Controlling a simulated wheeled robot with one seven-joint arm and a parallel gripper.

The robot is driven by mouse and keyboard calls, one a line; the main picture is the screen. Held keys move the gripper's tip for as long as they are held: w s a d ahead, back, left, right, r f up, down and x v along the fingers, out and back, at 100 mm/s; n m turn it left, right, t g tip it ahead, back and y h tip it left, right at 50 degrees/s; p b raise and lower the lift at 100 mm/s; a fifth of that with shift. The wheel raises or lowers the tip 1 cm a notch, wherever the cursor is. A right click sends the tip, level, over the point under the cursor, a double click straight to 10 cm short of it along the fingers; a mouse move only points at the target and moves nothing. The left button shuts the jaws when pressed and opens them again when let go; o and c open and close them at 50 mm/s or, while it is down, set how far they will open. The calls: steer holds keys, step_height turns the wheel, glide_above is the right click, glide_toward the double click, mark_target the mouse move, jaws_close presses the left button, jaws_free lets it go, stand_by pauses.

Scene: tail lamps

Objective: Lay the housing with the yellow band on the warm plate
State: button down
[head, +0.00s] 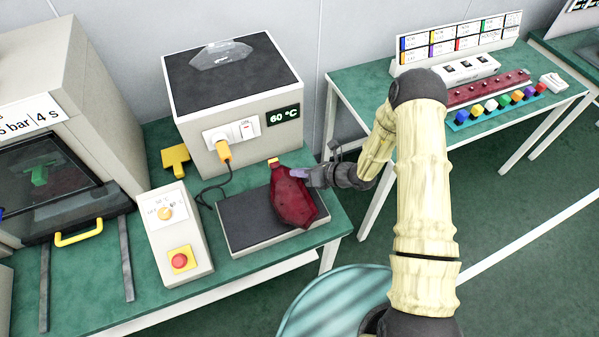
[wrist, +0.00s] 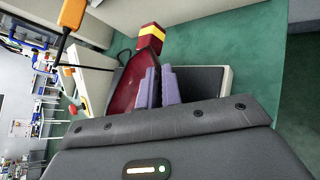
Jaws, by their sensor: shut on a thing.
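The housing is over the right part of the warm plate (head: 242,222), a dark flat slab with a pale frame. I cannot tell whether it touches the plate.
A heater box (head: 240,100) reading 60 °C stands behind the plate. A control box (head: 172,232) with a red button stands left of it, and a press (head: 60,130) farther left. A cable runs close to the plate. A second table (head: 360,88) holds several coloured pieces.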

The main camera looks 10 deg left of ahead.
steer(key=shift+f, duration=0.5)
steer(key=c, duration=1.6)
jaws_free()
steer(key=shift+o, duration=0.2)
steer(key=b+v, duration=0.2)
steer(key=v, duration=1)
steer(key=shift+b, duration=0.4)
